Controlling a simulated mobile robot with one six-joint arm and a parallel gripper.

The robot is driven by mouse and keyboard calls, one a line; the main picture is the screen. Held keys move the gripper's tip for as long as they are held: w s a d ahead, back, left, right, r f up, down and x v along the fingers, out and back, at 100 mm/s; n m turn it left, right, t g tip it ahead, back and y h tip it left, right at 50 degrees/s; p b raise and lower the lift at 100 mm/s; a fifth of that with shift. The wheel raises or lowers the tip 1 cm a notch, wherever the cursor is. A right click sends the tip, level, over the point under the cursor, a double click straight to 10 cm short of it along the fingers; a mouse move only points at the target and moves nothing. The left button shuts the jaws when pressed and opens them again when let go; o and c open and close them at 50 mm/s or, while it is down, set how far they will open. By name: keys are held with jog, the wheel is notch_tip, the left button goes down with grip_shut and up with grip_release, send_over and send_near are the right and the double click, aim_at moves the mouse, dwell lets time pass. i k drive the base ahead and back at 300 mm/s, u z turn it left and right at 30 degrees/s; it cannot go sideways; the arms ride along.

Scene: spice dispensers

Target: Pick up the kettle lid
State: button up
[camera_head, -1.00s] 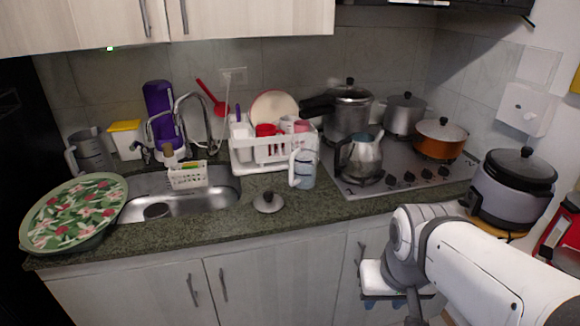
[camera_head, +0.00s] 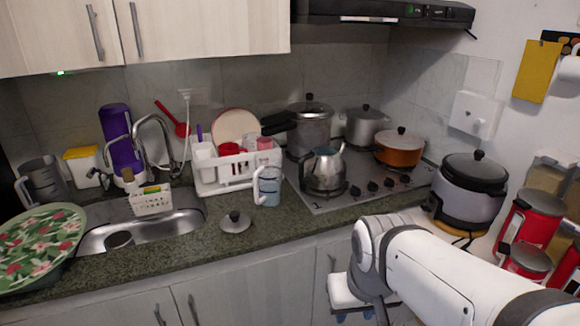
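A small round grey lid with a dark knob, the kettle lid (camera_head: 236,222), lies on the green-speckled countertop near its front edge, right of the sink. The metal kettle (camera_head: 325,170) stands on the stove with its top apparently uncovered. My white arm reaches in from the lower right, below counter height and in front of the cabinets. My gripper's fingertips are not visible; the lower end of the arm is cut off by the bottom edge. Nothing touches the lid.
A measuring cup (camera_head: 267,186) stands just behind and right of the lid. A white dish rack (camera_head: 222,176) is behind it. The sink (camera_head: 140,234) and a floral tray (camera_head: 38,246) lie left. A rice cooker (camera_head: 468,192) stands right. The counter around the lid is clear.

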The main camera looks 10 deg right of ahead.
aim_at(234, 222)
jog(key=k, duration=0.65)
jog(key=u, duration=0.5)
jog(key=i, duration=1.65)
jog(key=z, duration=0.5)
